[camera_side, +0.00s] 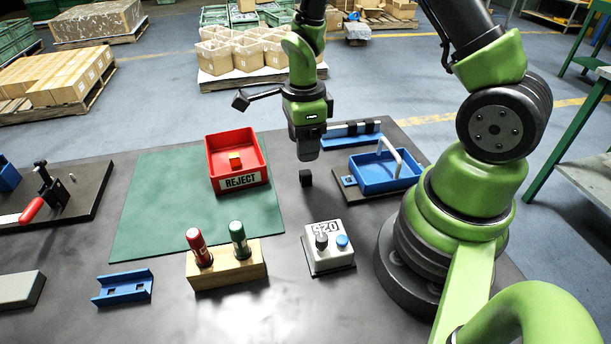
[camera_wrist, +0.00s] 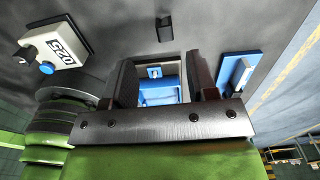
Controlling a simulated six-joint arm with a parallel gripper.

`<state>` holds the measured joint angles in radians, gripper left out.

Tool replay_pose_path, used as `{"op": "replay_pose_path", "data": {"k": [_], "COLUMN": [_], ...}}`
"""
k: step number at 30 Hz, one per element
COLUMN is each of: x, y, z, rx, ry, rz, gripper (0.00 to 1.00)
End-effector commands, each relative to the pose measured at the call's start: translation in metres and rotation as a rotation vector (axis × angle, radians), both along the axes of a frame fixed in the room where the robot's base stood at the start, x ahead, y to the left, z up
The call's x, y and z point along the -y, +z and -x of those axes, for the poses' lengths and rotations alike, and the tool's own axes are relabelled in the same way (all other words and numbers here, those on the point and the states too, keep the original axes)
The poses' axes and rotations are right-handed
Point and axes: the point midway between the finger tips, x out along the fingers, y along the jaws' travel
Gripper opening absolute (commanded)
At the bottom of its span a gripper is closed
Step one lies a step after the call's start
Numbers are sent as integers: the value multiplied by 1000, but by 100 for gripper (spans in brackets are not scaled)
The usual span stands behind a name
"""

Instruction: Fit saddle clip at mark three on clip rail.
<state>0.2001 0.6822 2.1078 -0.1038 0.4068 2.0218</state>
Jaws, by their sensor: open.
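A small black block (camera_side: 306,178), which looks like the saddle clip, stands loose on the dark table just below my gripper in the side view. It also shows at the top of the wrist view (camera_wrist: 165,28), beyond the fingertips and touching neither. The blue clip rail (camera_side: 336,139) lies at the back right with several black pieces on it. Part of a blue bar, apparently the rail, shows at right in the wrist view (camera_wrist: 238,72). The mark numbers cannot be read. My gripper (camera_side: 307,155) hangs above the table, its two dark fingers (camera_wrist: 165,82) apart with nothing held between them.
A blue tray (camera_side: 385,185) with a pale handle stands right of the block. A red REJECT bin (camera_side: 240,183) sits on the green mat (camera_side: 160,220). A button box (camera_side: 329,262), a wooden stand (camera_side: 227,275) with two handled tools and a blue channel piece (camera_side: 123,287) are nearer.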

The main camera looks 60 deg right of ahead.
Motion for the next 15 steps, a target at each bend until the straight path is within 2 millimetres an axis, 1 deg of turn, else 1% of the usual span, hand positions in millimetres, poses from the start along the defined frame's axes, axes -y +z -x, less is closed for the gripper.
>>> {"op": "replay_pose_path", "data": {"k": [1,4,6,11,15], "x": [0,0,0,1,6], "y": [-9,-22,-29,-39,-57], "z": [1,1,1,1,1], "rx": [-6,-6,-4,-3,-4], "ry": [1,1,1,2,1], "rz": [-1,-1,-1,-1,-1], "gripper": [53,53,53,53,53]}}
